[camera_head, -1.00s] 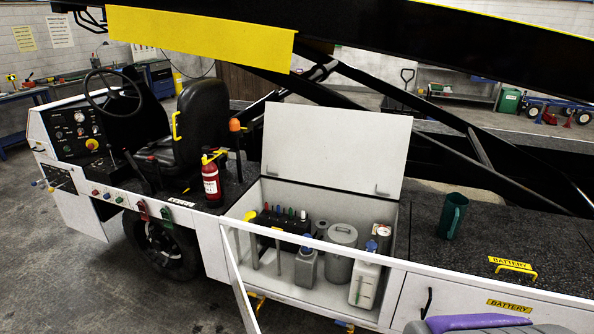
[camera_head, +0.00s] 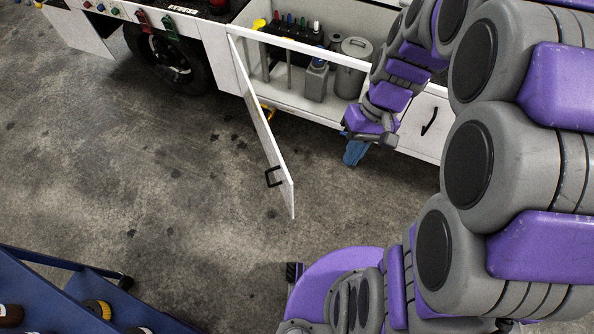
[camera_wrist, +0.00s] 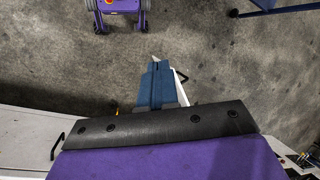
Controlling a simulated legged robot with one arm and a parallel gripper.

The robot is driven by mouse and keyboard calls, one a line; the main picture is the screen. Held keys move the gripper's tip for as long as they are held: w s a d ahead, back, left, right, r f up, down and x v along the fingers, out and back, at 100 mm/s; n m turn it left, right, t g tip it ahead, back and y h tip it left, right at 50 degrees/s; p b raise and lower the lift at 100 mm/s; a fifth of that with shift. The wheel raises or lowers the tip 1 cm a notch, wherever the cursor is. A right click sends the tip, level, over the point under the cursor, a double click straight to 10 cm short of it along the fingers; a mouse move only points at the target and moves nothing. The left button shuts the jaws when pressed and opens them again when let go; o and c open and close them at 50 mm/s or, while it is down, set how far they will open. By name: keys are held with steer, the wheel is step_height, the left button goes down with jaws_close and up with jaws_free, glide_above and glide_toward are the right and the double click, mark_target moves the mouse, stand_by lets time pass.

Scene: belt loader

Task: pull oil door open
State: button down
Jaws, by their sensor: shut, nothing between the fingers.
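The oil door is a white panel (camera_head: 262,125) with a black handle (camera_head: 273,177), standing swung out from the side of the loader in the head view. Behind it the compartment (camera_head: 335,108) is open at the front, with a grey can and bottles inside. My gripper (camera_head: 354,154), with blue fingers, is shut and empty, to the right of the door and apart from it in this view. In the wrist view the blue fingers (camera_wrist: 157,68) are closed together. They cover much of the door (camera_wrist: 183,96); its edge and handle (camera_wrist: 181,75) show beside them.
A black wheel (camera_head: 165,55) is left of the compartment. A closed white panel with a black handle (camera_head: 429,122) is to the right. A blue cart (camera_head: 60,290) stands at the lower left. The concrete floor (camera_head: 190,190) between is clear.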

steer(key=w+a+f+n+y, duration=0.1)
steer(key=w+a+f+y, duration=0.15)
steer(key=w+f, duration=0.95)
steer(key=w+f+n+y, duration=0.1)
steer(key=w+f+y, duration=0.15)
steer(key=f, duration=0.75)
steer(key=w+f+n+y, duration=0.1)
steer(key=w+f, duration=0.3)
steer(key=f, duration=0.6)
steer(key=s+a+r+b+x, duration=0.1)
steer(key=x, duration=1.2)
steer(key=shift+s+r+b, duration=0.2)
steer(key=shift+b, duration=0.15)
steer(key=shift+a, duration=0.2)
